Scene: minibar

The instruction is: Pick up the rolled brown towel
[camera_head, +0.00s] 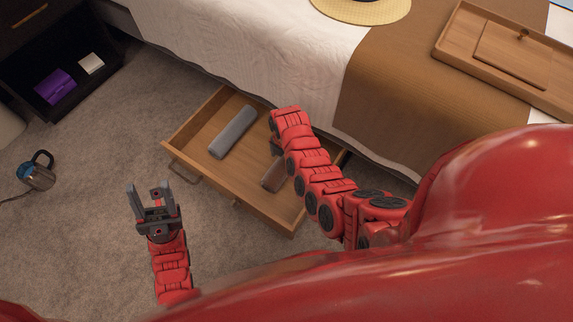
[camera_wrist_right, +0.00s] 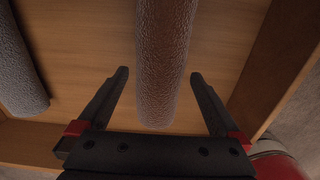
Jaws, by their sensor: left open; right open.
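The rolled brown towel (camera_head: 273,173) lies in the open wooden drawer (camera_head: 180,143), partly hidden behind my right arm in the head view. In the right wrist view the brown towel (camera_wrist_right: 164,60) runs lengthwise between the two fingers of my right gripper (camera_wrist_right: 160,85). The fingers are open, one on each side of the towel, with visible gaps. Whether they reach down to its level I cannot tell. In the head view my right gripper is mostly hidden behind its own arm. My left gripper (camera_head: 152,192) is open and empty, left of the drawer and above the carpet.
A rolled grey towel (camera_head: 232,131) lies in the same drawer, left of the brown one; it also shows in the right wrist view (camera_wrist_right: 18,70). The bed (camera_head: 260,45) stands behind the drawer. A kettle (camera_head: 38,172) stands at the far left. The carpet between is clear.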

